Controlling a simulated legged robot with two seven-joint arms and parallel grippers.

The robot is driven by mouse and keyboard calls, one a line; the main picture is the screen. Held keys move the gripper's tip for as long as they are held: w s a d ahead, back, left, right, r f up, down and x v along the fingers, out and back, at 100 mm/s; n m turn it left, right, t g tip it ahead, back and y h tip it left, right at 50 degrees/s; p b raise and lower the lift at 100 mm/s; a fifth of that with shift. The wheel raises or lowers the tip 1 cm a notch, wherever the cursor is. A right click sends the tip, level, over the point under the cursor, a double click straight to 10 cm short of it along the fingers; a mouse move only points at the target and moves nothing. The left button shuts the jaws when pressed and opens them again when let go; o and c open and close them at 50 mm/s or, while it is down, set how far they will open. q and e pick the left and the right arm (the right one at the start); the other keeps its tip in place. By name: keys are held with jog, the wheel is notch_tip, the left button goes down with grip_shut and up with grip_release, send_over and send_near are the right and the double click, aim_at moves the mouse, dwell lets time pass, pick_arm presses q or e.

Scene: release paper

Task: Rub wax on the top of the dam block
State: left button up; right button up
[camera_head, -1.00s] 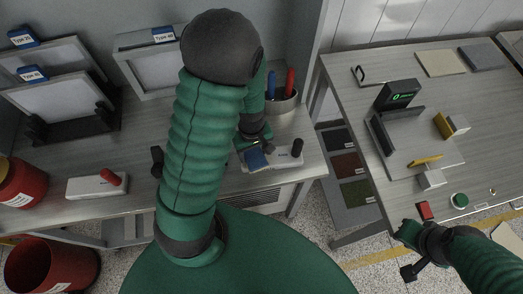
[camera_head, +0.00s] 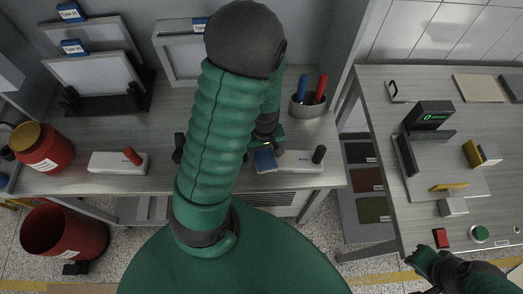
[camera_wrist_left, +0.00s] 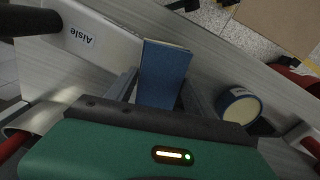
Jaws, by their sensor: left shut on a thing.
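The white block with a black knob (camera_head: 300,164), likely the dam block, lies near the table's front edge. It also shows in the left wrist view (camera_wrist_left: 108,37), labelled "Aisle". My left gripper (camera_head: 266,145) is shut on a blue block (camera_head: 265,161), likely the wax, at the white block's left end. In the left wrist view the blue block (camera_wrist_left: 163,72) sits between the fingers of the left gripper (camera_wrist_left: 158,95), beside the white block's edge; contact is unclear. My right gripper (camera_head: 426,262) is at the right table's front edge, its jaws unclear.
A round tin with pale contents (camera_wrist_left: 238,104) stands near the left gripper. A pen cup (camera_head: 308,104) is behind the white block. Another white block with a red knob (camera_head: 118,163) and a red bucket (camera_head: 42,147) are at left. My left arm hides the table's middle.

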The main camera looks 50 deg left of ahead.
pick_arm(q)
jog(key=shift+w+d+p, duration=0.4)
jog(key=shift+w+d, duration=0.5)
jog(key=shift+d, duration=0.15)
jog(key=shift+w+d+p, duration=0.6)
jog(key=shift+w+d, duration=0.1)
jog(key=shift+w, duration=0.1)
jog(key=shift+w+d+f, duration=0.1)
jog(key=shift+w+d, duration=0.3)
jog(key=shift+w+d+r+p, duration=0.2)
jog(key=shift+w+d+p, duration=0.75)
jog(key=shift+d, duration=0.05)
jog(key=shift+w+d, duration=0.25)
jog(key=shift+w+f, duration=0.1)
jog(key=shift+f, duration=0.05)
notch_tip(320, 180, up, 6)
jog(key=p, duration=0.6)
